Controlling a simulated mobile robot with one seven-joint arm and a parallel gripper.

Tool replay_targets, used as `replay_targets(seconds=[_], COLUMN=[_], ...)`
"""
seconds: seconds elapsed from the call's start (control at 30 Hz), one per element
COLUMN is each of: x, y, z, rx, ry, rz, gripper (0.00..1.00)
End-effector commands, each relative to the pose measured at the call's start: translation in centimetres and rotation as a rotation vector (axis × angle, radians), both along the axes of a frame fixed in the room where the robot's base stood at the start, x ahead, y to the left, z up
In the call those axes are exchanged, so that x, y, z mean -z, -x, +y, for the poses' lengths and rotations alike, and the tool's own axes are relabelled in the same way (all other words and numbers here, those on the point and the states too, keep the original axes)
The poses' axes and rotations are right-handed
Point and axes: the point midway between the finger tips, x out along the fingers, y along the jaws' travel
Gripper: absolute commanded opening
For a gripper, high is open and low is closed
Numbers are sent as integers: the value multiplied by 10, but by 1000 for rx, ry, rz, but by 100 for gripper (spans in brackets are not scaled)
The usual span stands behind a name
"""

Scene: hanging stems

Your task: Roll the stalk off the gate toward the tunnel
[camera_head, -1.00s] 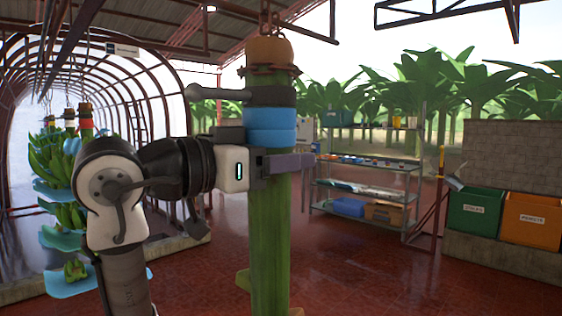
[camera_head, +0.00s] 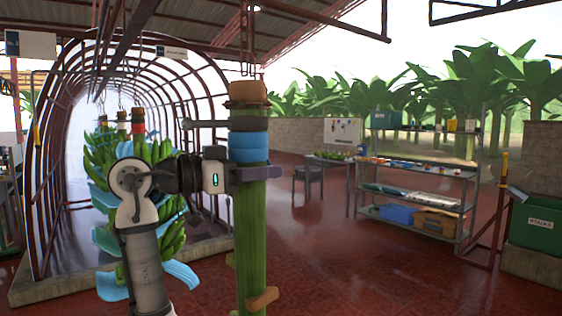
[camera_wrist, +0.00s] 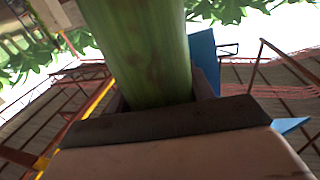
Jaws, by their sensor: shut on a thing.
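The stalk (camera_head: 249,235) is a thick green stem hanging upright from the overhead rail, with a brown top and a blue band (camera_head: 249,147) below it. My gripper (camera_head: 250,174) is shut around the stalk just below the blue band. In the wrist view the green stalk (camera_wrist: 145,50) fills the space between my jaws. The tunnel (camera_head: 150,75) is an arched frame of dark red hoops at the left. Bunches with blue sheets (camera_head: 110,240) hang at its mouth, partly behind my arm. I cannot make out the gate clearly.
A metal shelf (camera_head: 415,190) with bins and a small table (camera_head: 325,160) stand at the right rear. A green crate (camera_head: 538,226) sits at the far right. A low concrete kerb (camera_head: 40,290) edges the tunnel. The red floor (camera_head: 350,270) in the middle is clear.

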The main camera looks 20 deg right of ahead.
Motion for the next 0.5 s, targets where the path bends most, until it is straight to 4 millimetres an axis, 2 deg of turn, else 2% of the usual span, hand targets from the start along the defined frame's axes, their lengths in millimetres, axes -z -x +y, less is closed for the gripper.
replay_targets(seconds=[0.1,0.2,0.5], x=[-2,-1,0], y=[-15,-22,-26], z=[6,8,10], rx=[0,0,0], ry=[-1,-1,-2], rz=[5,4,2], gripper=[12,12,12])
